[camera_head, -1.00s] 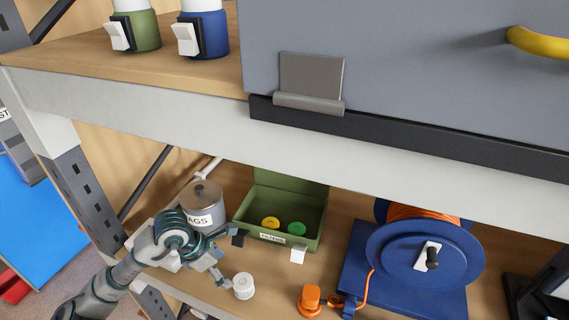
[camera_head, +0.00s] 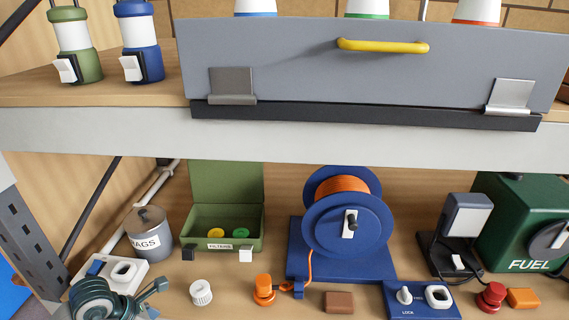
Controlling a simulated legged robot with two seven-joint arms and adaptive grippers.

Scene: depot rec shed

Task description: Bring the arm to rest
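My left gripper (camera_head: 156,298) is at the bottom left of the head view, low in front of the lower shelf. Its grey and teal wrist hides part of a white plate with a socket. Its fingers look spread with nothing between them, though the lower one is partly cut off by the picture's edge. A white ribbed cap (camera_head: 201,293) stands on the shelf just right of the fingers, apart from them. My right gripper is not in view.
Behind the gripper are a grey RAGS tin (camera_head: 149,236) and an open green FILTERS box (camera_head: 229,243). To the right are a blue cable reel (camera_head: 347,237), an orange knob (camera_head: 264,289), a brown block (camera_head: 338,302) and a blue LOCK panel (camera_head: 424,312). The upper shelf edge (camera_head: 280,137) overhangs.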

